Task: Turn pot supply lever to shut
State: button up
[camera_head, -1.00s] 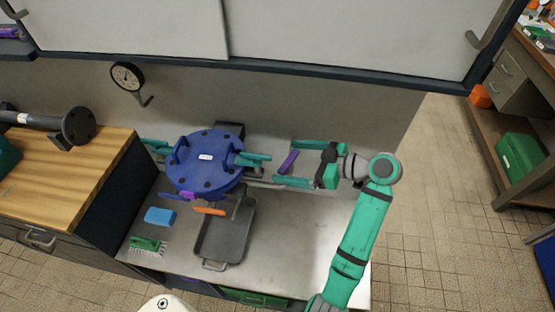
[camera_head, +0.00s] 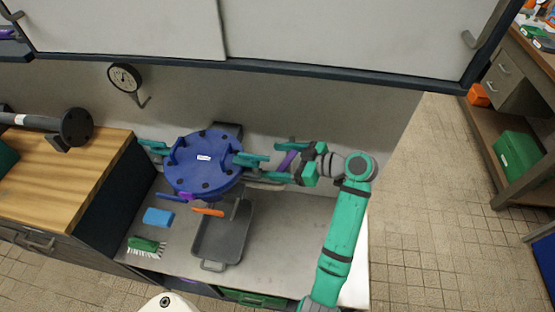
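A blue round pot (camera_head: 203,165) with a bolted lid and a small white label sits on the bench against the wall. A teal pipe end (camera_head: 250,159) sticks out on its right side. A purple lever (camera_head: 288,160) slants upward to the right of that pipe. Which lever is the pot supply lever cannot be read. My gripper (camera_head: 270,162) is open, pointing left, with one finger above and one below the purple lever. The lever stands between the fingers, near the palm; contact cannot be told. An orange lever (camera_head: 208,212) and a purple part (camera_head: 185,196) show at the pot's front.
A grey tray (camera_head: 213,265) lies in front of the pot. A blue sponge (camera_head: 158,217) and a green brush (camera_head: 146,245) lie on the bench at left. A gauge (camera_head: 124,78) hangs on the wall. The bench's right part is clear. A cabinet edge (camera_head: 300,71) overhangs above.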

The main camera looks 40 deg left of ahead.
jog(key=o, duration=0.9)
jog(key=shift+w+d, duration=0.1)
jog(key=shift+w, duration=0.2)
jog(key=shift+o, duration=0.6)
jog(key=shift+s+a, duration=0.2)
jog(key=shift+s, duration=0.05)
jog(key=v, duration=1)
jog(key=shift+d+r, duration=0.25)
jog(key=shift+d, duration=0.1)
